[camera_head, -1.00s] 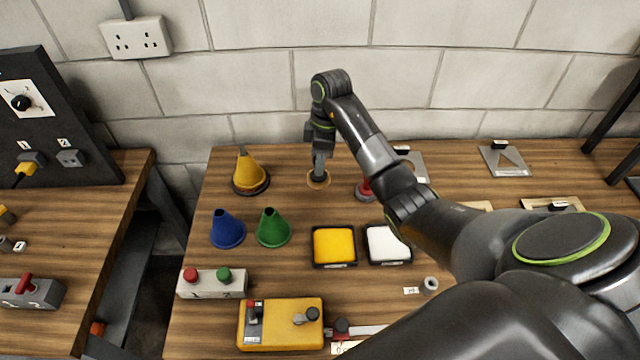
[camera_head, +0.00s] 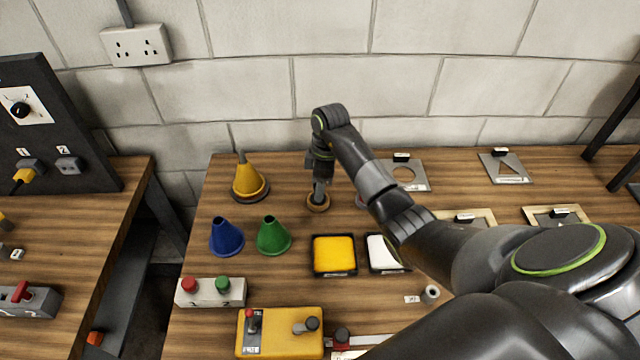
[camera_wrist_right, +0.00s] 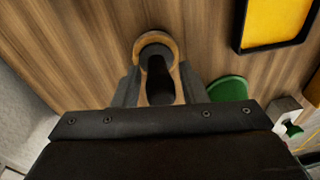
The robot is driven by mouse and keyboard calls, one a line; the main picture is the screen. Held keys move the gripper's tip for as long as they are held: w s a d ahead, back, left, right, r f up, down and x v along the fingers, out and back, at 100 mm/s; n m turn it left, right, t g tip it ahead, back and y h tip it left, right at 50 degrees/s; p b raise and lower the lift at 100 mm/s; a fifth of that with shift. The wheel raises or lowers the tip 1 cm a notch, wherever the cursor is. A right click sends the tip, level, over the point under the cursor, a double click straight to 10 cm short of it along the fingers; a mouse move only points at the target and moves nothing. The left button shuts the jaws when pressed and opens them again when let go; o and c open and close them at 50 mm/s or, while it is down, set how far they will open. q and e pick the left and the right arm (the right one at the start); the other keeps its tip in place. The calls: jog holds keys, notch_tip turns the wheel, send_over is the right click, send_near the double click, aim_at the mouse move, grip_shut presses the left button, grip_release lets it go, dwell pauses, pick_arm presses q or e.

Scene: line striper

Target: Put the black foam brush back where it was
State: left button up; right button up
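My right gripper (camera_head: 319,187) points straight down at the back of the table, to the right of the yellow cone. It is shut on the black foam brush (camera_head: 318,204), whose round brown rim shows below the fingertips. In the right wrist view, the brush (camera_wrist_right: 157,78) shows as a dark, round form with a wood-coloured rim between the two grey fingers. It looks upright and low over the wooden table (camera_head: 215,265). I cannot tell whether its underside touches the wood. My left gripper is out of view.
The yellow cone (camera_head: 249,180), blue cone (camera_head: 226,238) and green cone (camera_head: 273,237) stand left. Yellow (camera_head: 334,254) and white (camera_head: 383,252) pads lie in front. My right arm partly hides a red item. Metal stencil plates (camera_head: 505,170) lie right. Bare wood surrounds the brush.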

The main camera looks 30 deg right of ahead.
jog(key=shift+o, duration=0.8)
jog(key=shift+r, duration=0.3)
jog(key=r, duration=0.2)
jog(key=r+b, duration=0.1)
jog(key=r, duration=0.1)
jog(key=shift+w+d+r, duration=0.1)
jog(key=shift+d, duration=0.25)
notch_tip(320, 180, up, 6)
jog(key=p, duration=0.6)
send_over(326, 197)
jog(key=shift+w+a+r+p, duration=0.15)
jog(key=shift+r+p, duration=0.3)
jog(key=shift+r, duration=0.3)
jog(key=shift+f, duration=0.15)
